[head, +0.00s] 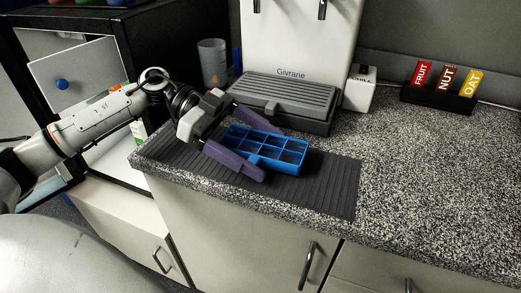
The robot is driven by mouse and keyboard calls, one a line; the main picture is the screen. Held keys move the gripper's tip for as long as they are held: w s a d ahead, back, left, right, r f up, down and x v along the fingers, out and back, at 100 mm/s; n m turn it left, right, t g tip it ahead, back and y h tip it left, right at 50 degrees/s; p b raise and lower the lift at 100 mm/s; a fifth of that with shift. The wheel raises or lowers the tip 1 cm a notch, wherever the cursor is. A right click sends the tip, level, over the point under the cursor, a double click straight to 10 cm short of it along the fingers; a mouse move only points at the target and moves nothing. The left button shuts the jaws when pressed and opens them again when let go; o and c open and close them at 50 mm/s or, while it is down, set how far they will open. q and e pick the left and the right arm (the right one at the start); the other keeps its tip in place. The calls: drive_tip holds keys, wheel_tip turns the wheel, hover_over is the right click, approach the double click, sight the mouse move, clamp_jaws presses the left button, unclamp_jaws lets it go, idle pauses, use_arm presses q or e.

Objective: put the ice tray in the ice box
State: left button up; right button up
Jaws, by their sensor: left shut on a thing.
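The blue ice tray (289,157), with several open compartments, is over the dark ribbed mat on the counter. I cannot tell whether it touches the mat. My left gripper (268,152) has its purple fingers on either side of the tray's left part and is shut on it. At the left stands an open dark cabinet (135,50). Inside it is a white flap (78,72) with a blue knob, which looks like the ice box door. It appears to be partly open, and the space behind it is mostly hidden. My right gripper is not in view.
A small white box (360,88) and a black bar holder (437,102) are to the right. The right counter (440,170) is clear.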

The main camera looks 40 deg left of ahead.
use_arm(q)
wheel_tip(320, 180, up, 26)
drive_tip(key=p, duration=0.7)
drive_tip(key=s+d+f+n+t, duration=0.1)
drive_tip(key=d+f, duration=0.1)
drive_tip(key=f, duration=0.5)
drive_tip(key=s+d+f+n+t+y, duration=0.1)
drive_tip(key=d+f+t, duration=0.1)
drive_tip(key=f, duration=0.6)
drive_tip(key=s+d+f+n+t, duration=0.1)
drive_tip(key=d+f+n, duration=0.1)
drive_tip(key=f, duration=0.5)
drive_tip(key=shift+s+d+f+y, duration=0.1)
drive_tip(key=shift+s+f+y, duration=0.2)
drive_tip(key=shift+s, duration=0.1)
drive_tip(key=shift+s+a+f+t, duration=0.15)
drive_tip(key=shift+a+f+t, duration=0.1)
drive_tip(key=shift+t, duration=0.25)
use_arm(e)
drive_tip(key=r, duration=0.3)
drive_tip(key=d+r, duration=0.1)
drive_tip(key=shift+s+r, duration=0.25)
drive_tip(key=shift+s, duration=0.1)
use_arm(q)
drive_tip(key=shift+f+y, duration=0.1)
drive_tip(key=shift+y, duration=0.2)
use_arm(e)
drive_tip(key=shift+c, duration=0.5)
